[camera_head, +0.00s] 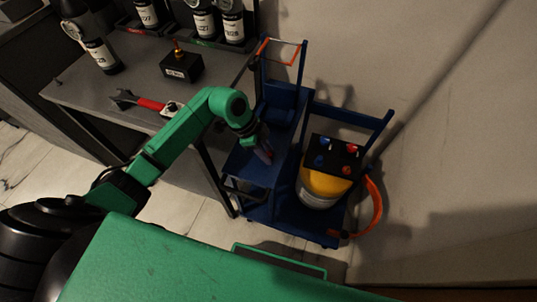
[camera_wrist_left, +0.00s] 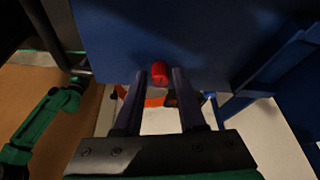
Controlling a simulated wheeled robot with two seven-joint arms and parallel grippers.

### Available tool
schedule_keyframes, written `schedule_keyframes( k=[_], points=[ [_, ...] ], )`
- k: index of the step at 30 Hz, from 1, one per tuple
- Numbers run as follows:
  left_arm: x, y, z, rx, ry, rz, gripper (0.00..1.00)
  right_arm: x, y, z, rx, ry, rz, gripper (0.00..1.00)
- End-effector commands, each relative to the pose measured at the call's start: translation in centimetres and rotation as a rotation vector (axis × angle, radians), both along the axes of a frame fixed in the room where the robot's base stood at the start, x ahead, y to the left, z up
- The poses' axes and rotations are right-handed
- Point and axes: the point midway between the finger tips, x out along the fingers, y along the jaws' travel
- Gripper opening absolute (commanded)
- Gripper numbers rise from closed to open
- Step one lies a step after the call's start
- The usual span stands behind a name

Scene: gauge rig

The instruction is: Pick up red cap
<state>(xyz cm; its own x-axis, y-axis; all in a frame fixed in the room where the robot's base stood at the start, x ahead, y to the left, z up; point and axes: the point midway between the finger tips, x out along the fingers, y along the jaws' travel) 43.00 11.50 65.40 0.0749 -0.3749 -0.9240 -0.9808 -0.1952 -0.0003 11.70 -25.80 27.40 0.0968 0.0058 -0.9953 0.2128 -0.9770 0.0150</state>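The red cap (camera_wrist_left: 159,73) shows in the left wrist view against a dark blue panel of the cart. It appears small and rounded. My left gripper (camera_wrist_left: 158,83) is open, with one finger on each side of the cap in that view and gaps visible between. I cannot tell how far the cap lies beyond the fingertips. In the head view my left gripper (camera_head: 265,151) is over the left part of the blue cart (camera_head: 285,95), pointing down. I cannot make out the cap there; the gripper may hide it. My right gripper is not in view.
On the cart's right stands a yellow cylinder (camera_head: 322,185) under a black box (camera_head: 330,157) with red and blue knobs; an orange hose (camera_head: 376,205) hangs beside it. The grey table (camera_head: 130,82) holds bottles, a red-handled wrench (camera_head: 150,104) and a small black block (camera_head: 182,68).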

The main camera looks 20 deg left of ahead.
Motion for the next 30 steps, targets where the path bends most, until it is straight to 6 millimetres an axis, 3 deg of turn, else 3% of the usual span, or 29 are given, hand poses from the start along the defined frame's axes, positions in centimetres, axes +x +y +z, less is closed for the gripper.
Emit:
schedule_keyframes(
  k=[1,2,3,12,17,23,30],
  points=[
    [0.0,0.0,0.0,0.0,0.0,0.0,0.16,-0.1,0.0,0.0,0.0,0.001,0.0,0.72],
    [0.0,0.0,0.0,0.0,0.0,0.0,0.04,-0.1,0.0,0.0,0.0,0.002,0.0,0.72],
    [0.0,0.0,0.0,0.0,0.0,0.0,0.0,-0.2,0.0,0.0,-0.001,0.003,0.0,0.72],
    [0.0,0.0,0.2,0.0,-0.001,0.0,0.0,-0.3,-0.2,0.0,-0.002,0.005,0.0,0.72],
    [0.1,0.1,1.5,0.001,-0.003,0.0,0.0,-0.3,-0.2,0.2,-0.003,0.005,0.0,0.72],
    [0.2,0.1,6.9,0.002,-0.009,-0.001,0.0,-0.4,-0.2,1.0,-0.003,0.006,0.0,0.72],
    [0.1,0.0,15.8,0.0,-0.007,0.0,0.0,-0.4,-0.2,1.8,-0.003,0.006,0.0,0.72]
  ],
)
